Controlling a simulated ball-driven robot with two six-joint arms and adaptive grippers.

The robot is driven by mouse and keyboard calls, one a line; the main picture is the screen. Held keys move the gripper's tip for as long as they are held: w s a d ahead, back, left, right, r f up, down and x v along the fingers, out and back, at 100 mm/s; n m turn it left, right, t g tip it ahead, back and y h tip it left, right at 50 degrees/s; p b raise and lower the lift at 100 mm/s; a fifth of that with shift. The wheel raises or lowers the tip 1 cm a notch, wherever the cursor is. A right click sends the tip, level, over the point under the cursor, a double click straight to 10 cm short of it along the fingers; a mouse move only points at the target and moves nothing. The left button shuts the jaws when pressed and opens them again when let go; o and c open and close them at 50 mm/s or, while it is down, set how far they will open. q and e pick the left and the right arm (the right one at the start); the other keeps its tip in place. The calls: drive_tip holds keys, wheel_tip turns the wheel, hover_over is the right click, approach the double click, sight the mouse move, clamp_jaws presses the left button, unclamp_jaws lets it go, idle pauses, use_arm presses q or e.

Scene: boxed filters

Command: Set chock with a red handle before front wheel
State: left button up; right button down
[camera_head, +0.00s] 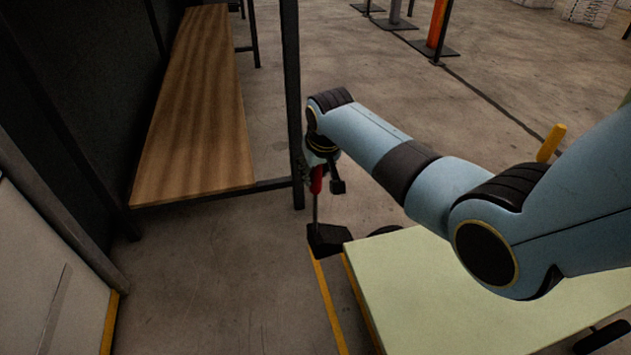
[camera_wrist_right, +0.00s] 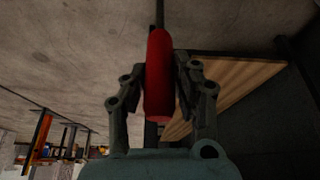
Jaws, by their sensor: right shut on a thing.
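My right gripper (camera_head: 325,178) is shut on the red handle (camera_head: 316,181) of the chock. In the right wrist view the red handle (camera_wrist_right: 159,75) sits between the two fingers of my right gripper (camera_wrist_right: 160,80). A dark wheel (camera_head: 385,230) shows partly at the cart's far edge, right of the block. I cannot tell whether the block touches the floor or the wheel. My left gripper is not in view.
A wooden bench (camera_head: 195,110) with a dark frame stands at the left, its post close to my right gripper. Yellow floor lines (camera_head: 328,305) run along the cart's left side. Open concrete floor lies beyond the cart. Posts (camera_head: 437,25) stand far back.

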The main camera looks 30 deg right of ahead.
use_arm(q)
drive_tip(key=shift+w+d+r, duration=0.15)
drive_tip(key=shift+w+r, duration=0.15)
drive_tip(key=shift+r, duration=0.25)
use_arm(e)
drive_tip(key=shift+f, duration=0.35)
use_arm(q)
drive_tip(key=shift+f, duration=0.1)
